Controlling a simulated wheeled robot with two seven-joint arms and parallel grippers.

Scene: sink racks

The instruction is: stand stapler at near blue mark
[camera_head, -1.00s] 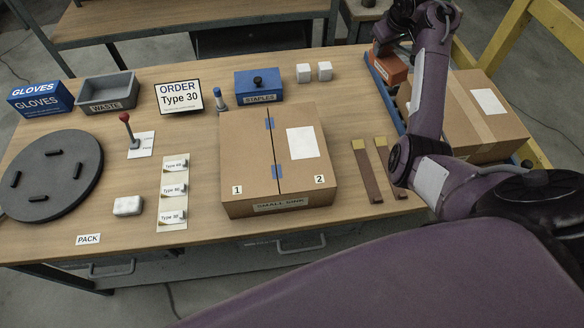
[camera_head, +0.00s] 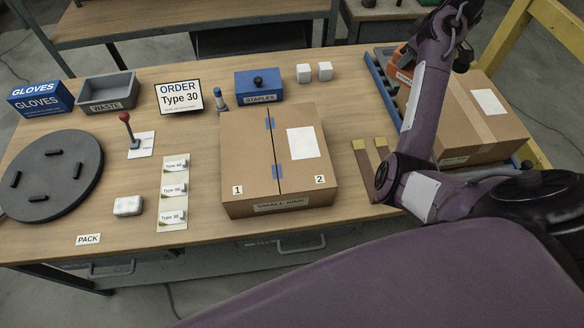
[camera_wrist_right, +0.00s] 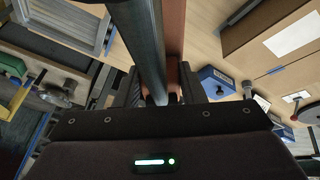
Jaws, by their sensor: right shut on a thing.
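My right gripper (camera_wrist_right: 160,92) is shut on the stapler (camera_wrist_right: 148,45), a long dark grey body with a reddish-brown part beside it in the right wrist view. Its far end is out of that view. My left gripper is not in view.
A second carton (camera_head: 480,125) is on the right. A blue staples box (camera_head: 259,87) and two white blocks (camera_head: 303,73) stand behind the closed carton. Two brown strips (camera_head: 366,170) lie right of it.

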